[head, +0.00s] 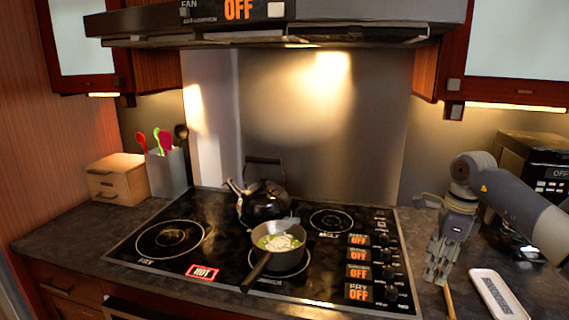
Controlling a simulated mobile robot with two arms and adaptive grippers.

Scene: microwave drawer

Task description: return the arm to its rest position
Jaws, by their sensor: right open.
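My right arm comes in from the right edge, and its gripper (436,270) points down over the counter just right of the stove. The gripper is open, with nothing seen between its fingers. My left gripper is not in view. The microwave (540,165) stands at the right edge behind my right arm, and part of it is hidden by the arm.
A stove (225,262) holds a saucepan (262,262) with food and a black kettle (265,207). A white tray (497,294) and a wooden stick (449,302) lie near my right gripper. A wooden box (115,178) and a utensil holder (168,175) stand at left.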

